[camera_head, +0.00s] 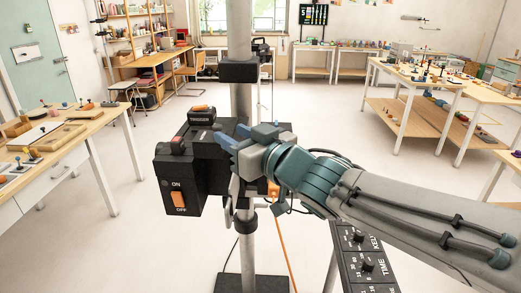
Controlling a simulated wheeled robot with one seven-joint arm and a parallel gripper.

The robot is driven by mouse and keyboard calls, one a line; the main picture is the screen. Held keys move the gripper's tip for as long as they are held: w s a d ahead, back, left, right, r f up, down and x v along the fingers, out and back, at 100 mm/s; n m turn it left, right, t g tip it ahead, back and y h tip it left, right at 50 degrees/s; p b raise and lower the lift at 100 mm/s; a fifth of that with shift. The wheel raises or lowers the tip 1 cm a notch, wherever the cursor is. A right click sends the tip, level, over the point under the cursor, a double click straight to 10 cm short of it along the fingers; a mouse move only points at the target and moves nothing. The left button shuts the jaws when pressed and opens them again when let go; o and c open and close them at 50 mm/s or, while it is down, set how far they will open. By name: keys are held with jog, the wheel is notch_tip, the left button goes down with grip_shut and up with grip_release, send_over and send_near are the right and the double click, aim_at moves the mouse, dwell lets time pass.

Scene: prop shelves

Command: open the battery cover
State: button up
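A black device (212,170) is clamped to a grey upright pole (240,95) in the middle of the view. Its left block carries an orange switch (179,200) marked ON and OFF. A smaller black part with an orange top (201,115) stands on its upper side. I cannot make out which part is the battery cover. My gripper (231,137) comes in from the right, with its blue fingers at the upper right of the device. The fingertips look slightly apart, but whether something is between them, or whether they touch the device, is unclear. My gripper and wrist hide the device's right side.
A black panel with dials (364,262) stands at lower right below my arm. An orange cable (284,240) hangs beside the pole, which stands on a black base (232,284). Cluttered tables stand left (75,146) and right (400,81). Open floor lies between.

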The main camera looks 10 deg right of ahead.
jog(key=v, duration=0.7)
jog(key=shift+p, duration=0.35)
